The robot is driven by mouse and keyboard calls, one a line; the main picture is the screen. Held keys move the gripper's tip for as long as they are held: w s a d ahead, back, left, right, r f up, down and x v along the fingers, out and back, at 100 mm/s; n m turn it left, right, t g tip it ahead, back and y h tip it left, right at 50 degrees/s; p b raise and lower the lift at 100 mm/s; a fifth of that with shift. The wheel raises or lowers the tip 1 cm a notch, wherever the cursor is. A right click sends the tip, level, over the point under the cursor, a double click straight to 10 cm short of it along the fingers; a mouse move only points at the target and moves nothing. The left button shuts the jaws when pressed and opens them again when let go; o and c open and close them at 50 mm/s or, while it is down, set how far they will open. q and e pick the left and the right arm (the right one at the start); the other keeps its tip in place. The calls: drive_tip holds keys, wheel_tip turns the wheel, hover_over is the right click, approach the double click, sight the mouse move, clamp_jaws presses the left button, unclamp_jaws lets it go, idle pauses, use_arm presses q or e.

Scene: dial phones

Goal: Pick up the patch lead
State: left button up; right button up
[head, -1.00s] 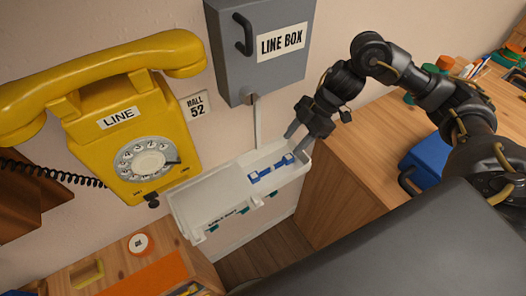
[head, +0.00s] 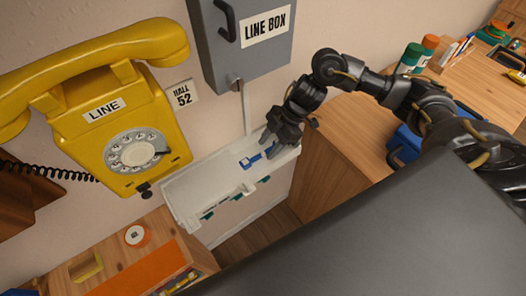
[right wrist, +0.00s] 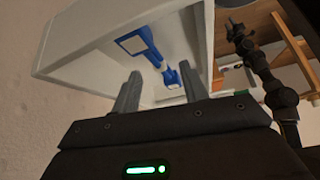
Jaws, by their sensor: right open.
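The patch lead is a blue piece with pale ends (head: 250,161) lying in the white wall tray (head: 185,190), toward its right end. It also shows in the right wrist view (right wrist: 147,44), inside the tray, just beyond the fingers. My right gripper (head: 270,146) is open above the right end of the tray, close to the lead. In the right wrist view its two grey fingers (right wrist: 157,84) stand apart, with the lead's near end between and beyond their tips. Whether the fingers touch the lead cannot be told. My left gripper is not in view.
The grey line box (head: 240,45) hangs above the tray, with a pale strip running down from it. The yellow dial phone (head: 110,120) hangs left of the tray. A wooden cabinet (head: 335,165) stands right of it, with a blue box (head: 405,145) beside my right arm.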

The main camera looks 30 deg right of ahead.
drive_tip(key=shift+x, duration=0.95)
clamp_jaws()
drive_tip(key=shift+r, duration=0.1)
